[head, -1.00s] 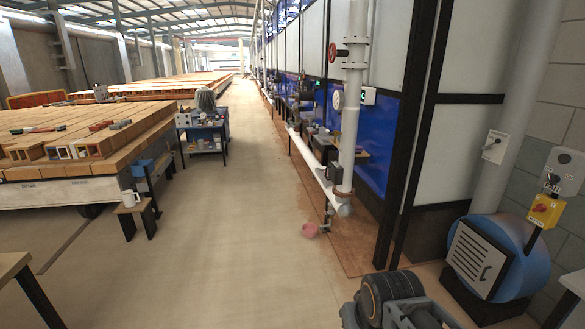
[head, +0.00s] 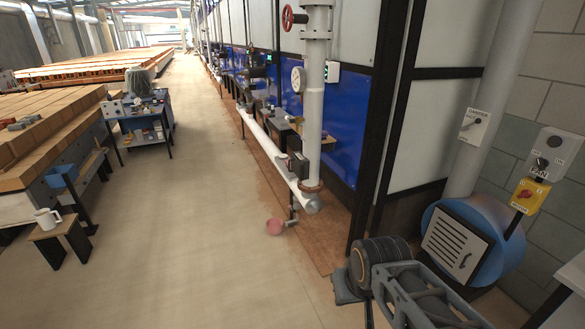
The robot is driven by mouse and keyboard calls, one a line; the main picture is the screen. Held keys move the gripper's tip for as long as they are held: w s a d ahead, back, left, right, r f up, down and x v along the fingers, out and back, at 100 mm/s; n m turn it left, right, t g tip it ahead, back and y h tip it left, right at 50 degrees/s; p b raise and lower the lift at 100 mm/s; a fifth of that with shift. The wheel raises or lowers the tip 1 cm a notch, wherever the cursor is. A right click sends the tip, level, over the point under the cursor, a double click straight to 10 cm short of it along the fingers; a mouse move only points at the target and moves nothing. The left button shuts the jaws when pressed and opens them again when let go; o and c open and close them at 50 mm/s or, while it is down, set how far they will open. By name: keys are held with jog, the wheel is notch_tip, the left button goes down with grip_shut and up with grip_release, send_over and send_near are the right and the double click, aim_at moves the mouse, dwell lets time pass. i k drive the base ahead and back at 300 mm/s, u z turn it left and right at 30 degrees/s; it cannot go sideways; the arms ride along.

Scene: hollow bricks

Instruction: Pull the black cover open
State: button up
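A louvred, hinged-looking cover (head: 457,245) with a handle is on the front of a blue drum-shaped machine (head: 493,213) at the right. It looks pale grey with dark slats rather than black, and it appears closed. No plainly black cover can be made out. My arm (head: 408,290) rises at the bottom right, left of and nearer than the machine. Its dark round joint and grey link show, but my gripper cannot be seen.
A grey control box with a yellow switch panel (head: 528,196) stands beside the machine. A white table corner (head: 569,268) is at the lower right. The middle floor is clear.

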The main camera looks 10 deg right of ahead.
aim_at(295, 163)
jog(key=u, duration=0.15)
jog(key=i, duration=0.3)
jog(key=u, duration=0.9)
jog(key=i, duration=2.55)
jog(key=z, duration=0.8)
jog(key=i, duration=0.3)
jog(key=z, duration=0.2)
